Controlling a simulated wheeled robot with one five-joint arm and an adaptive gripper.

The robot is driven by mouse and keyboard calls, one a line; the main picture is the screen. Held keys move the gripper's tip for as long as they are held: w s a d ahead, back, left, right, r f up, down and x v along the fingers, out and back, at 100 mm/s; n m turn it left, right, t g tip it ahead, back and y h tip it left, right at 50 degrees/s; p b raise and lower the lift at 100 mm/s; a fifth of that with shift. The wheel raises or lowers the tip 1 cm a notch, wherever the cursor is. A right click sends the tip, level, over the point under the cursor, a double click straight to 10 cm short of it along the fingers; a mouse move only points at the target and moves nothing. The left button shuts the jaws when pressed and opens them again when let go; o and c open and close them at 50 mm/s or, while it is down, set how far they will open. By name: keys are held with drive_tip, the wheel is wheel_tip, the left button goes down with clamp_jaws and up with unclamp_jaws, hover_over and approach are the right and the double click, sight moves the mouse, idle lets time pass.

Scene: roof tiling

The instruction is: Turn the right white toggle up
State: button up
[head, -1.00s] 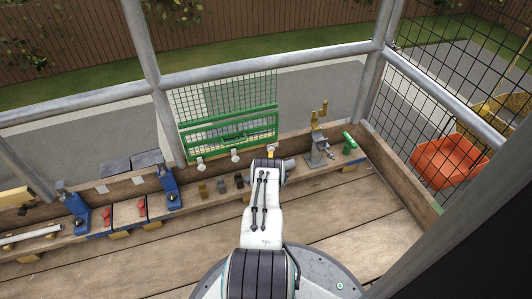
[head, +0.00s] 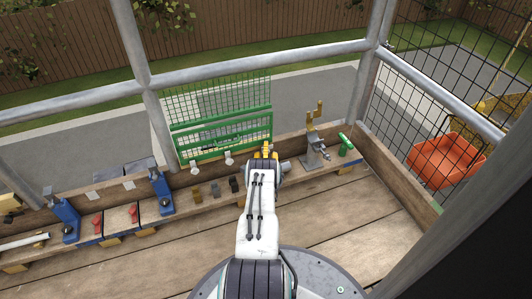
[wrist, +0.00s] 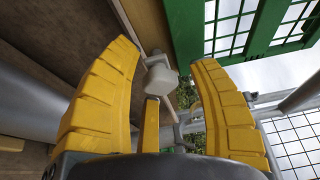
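Two white toggles show in the head view on the ledge below the green mesh panel: a left one (head: 195,168) and one further right (head: 229,158). My gripper (head: 266,150) is just right of them, at the panel's lower right corner; anything directly behind it is hidden. In the wrist view, my gripper (wrist: 165,85) has its yellow fingers spread wide. A white toggle knob (wrist: 161,76) shows between the fingers, with clear gaps on both sides. I cannot tell its depth or which toggle it is.
The green mesh panel (head: 222,133) stands right behind the toggles. A grey clamp device with a brass handle (head: 315,140) and a green-handled part (head: 346,146) stand to the right. Small brown and dark blocks (head: 214,189) sit on the lower ledge. The plank floor (head: 340,225) is clear.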

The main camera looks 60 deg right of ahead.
clamp_jaws()
drive_tip(key=shift+r, duration=0.1)
idle(0.3)
drive_tip(key=shift+n+t+h, duration=0.3)
drive_tip(key=shift+n+h, duration=0.3)
drive_tip(key=shift+n, duration=0.8)
drive_tip(key=shift+d, duration=0.1)
unclamp_jaws()
